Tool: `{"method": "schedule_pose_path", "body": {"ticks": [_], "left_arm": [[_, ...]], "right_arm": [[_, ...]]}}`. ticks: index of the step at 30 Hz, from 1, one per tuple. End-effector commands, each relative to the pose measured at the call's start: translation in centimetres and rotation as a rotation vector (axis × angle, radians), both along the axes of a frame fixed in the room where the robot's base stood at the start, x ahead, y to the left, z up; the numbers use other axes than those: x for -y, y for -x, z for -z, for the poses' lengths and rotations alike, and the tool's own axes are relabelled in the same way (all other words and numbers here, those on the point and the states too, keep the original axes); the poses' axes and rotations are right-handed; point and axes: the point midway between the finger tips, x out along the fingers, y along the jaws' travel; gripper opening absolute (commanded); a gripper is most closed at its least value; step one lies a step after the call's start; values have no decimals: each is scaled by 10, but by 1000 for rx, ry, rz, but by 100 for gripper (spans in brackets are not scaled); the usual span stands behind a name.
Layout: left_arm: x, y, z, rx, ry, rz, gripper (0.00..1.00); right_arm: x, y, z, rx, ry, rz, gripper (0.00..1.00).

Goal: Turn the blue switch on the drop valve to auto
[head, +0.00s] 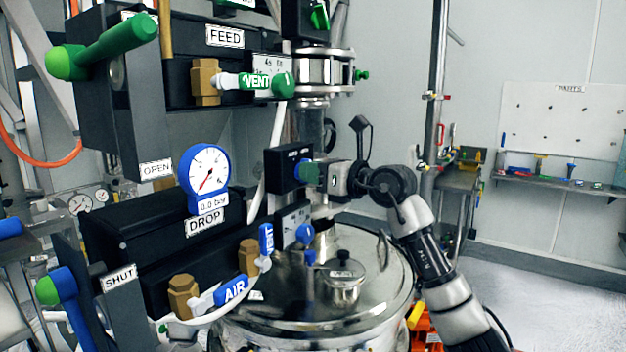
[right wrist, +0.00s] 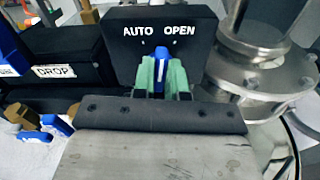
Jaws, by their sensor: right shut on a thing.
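The drop valve's black switch box (head: 284,169) faces my right arm in the head view, above the DROP label (head: 205,222). My right gripper (head: 311,174) reaches it from the right, its green fingers against the box's face. In the right wrist view the blue switch (right wrist: 160,57) sits between the two green fingers of my right gripper (right wrist: 163,76), which is shut on it. The white mark on the switch stands near upright, between the words AUTO on the left and OPEN on the right. The lower part of the switch is hidden by the fingers. My left gripper is not in view.
A blue pressure gauge (head: 203,170) stands left of the box. The blue VENT handle (head: 266,240) and AIR handle (head: 231,291) lie below. A metal column (head: 311,121) rises close behind the box, above a steel vessel lid (head: 365,262). Open floor lies to the right.

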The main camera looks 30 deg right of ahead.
Motion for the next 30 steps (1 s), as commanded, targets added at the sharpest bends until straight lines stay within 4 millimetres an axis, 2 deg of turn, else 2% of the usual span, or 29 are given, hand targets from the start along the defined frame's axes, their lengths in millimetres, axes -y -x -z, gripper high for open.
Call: {"method": "schedule_pose_path", "body": {"ticks": [3,15,30], "left_arm": [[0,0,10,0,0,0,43],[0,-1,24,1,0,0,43],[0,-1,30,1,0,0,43]], "right_arm": [[0,0,3,42,107,3,0],[-2,1,1,174,420,1,0],[-3,1,1,247,599,0,0]]}}
